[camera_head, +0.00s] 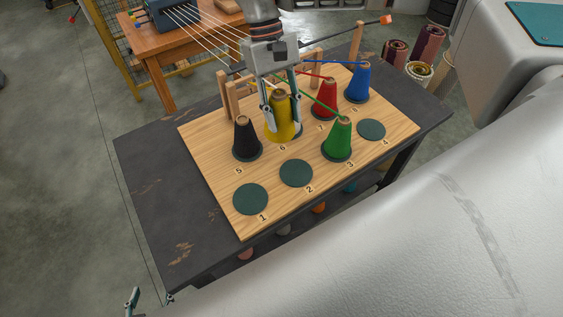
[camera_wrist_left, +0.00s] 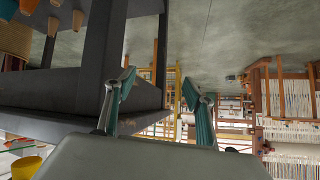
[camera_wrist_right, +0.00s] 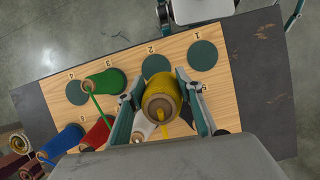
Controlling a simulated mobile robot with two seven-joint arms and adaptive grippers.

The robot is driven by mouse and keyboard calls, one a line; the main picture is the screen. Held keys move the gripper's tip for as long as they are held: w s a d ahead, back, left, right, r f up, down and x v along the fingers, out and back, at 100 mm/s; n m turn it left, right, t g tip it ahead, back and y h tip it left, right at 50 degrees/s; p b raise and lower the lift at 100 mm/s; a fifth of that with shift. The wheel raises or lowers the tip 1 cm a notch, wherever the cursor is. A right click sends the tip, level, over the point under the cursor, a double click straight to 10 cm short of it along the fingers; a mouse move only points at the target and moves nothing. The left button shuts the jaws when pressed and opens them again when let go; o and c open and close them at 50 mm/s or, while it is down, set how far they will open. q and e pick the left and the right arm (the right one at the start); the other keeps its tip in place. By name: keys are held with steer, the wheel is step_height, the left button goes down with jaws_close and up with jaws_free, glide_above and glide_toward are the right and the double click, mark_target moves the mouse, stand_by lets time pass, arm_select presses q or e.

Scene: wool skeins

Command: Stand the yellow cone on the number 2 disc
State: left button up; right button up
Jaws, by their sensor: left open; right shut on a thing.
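The yellow cone (camera_head: 279,119) is upright at the number 6 place, between the black cone (camera_head: 246,138) and the red cone (camera_head: 325,98). My right gripper (camera_head: 282,108) reaches down from above and is shut on it; the right wrist view shows the yellow cone (camera_wrist_right: 159,88) between the fingers. I cannot tell whether its base touches the board. The number 2 disc (camera_head: 296,173) is dark green, flat and bare; it also shows in the right wrist view (camera_wrist_right: 156,64). My left gripper (camera_head: 151,299) is open and empty, low in front of the table.
The wooden board (camera_head: 208,182) lies on a dark table (camera_head: 150,190). The number 1 disc (camera_head: 250,199) and number 4 disc (camera_head: 371,129) are bare. A green cone (camera_head: 338,138) stands on number 3. A blue cone (camera_head: 357,82) stands behind. Coloured threads cross above the back cones.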

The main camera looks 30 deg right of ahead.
steer(key=a+m+b, duration=0.1)
steer(key=r+m+y+b, duration=0.1)
steer(key=shift+w+a+m, duration=0.15)
steer(key=shift+a+m, duration=0.15)
steer(key=shift+a, duration=0.1)
steer(key=s+d+r+m+t+y+b, duration=0.2)
steer(key=s+r+m+t+y+b, duration=0.3)
steer(key=m+b, duration=0.65)
arm_select(q)
step_height(320, 180, down, 10)
steer(key=w+d, duration=0.1)
steer(key=shift+r+m+p, duration=0.15)
steer(key=shift+m+p, duration=0.15)
arm_select(e)
steer(key=shift+w+d+f+m+g+h, duration=0.2)
steer(key=shift+f+m, duration=0.3)
steer(key=shift+f, duration=2.6)
steer(key=shift+w+a+f+m+g+h, duration=0.2)
steer(key=shift+f+m, duration=0.35)
steer(key=shift+f, duration=2.6)
steer(key=shift+w+d+f+m+h, duration=0.15)
steer(key=shift+f+m+h, duration=0.25)
steer(key=shift+f, duration=2.7)
